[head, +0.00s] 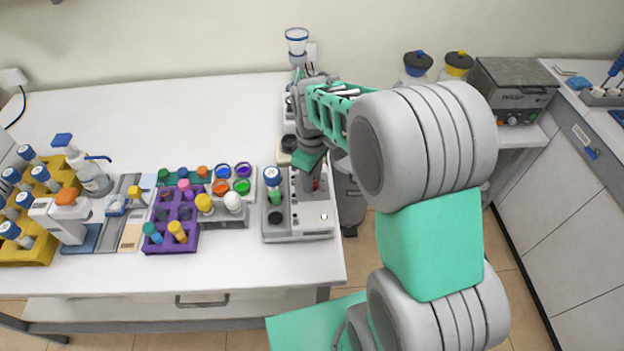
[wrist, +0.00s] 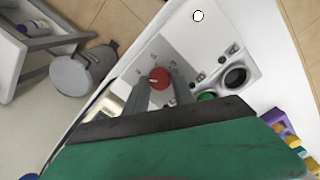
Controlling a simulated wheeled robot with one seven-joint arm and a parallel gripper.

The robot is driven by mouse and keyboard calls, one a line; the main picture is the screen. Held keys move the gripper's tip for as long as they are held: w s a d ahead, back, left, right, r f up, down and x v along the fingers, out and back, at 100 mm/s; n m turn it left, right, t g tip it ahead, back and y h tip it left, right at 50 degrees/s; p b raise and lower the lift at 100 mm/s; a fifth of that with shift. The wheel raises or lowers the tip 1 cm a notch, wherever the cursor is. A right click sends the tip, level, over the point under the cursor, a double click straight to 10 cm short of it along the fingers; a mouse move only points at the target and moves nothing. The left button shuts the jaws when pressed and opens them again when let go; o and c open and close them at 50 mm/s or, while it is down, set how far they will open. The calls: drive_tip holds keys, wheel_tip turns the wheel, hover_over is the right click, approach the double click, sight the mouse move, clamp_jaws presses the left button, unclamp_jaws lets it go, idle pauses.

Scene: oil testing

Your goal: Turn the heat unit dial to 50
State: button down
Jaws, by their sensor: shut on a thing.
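The heat unit (head: 300,236) is a grey-white box near the table's right edge; its panel also fills the middle of the wrist view (wrist: 205,50). The dial's setting and scale marks are too small to read. My gripper hides part of the unit's far side in the head view.
A purple rack (head: 170,244) and coloured caps are to the left. A grey bin (wrist: 82,76) stands on the floor beyond the table edge.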

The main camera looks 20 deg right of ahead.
drive_tip(key=m+b, duration=0.1)
drive_tip(key=m, duration=0.5)
drive_tip(key=shift+m, duration=0.3)
drive_tip(key=m+b, duration=0.1)
drive_tip(key=m, duration=0.5)
drive_tip(key=shift+r, duration=0.1)
idle(0.3)
drive_tip(key=c, duration=1.1)
unclamp_jaws()
drive_tip(key=shift+o, duration=0.2)
wheel_tip(320, 180, up, 8)
drive_tip(key=shift+f+b, duration=0.15)
drive_tip(key=shift+b, duration=0.35)
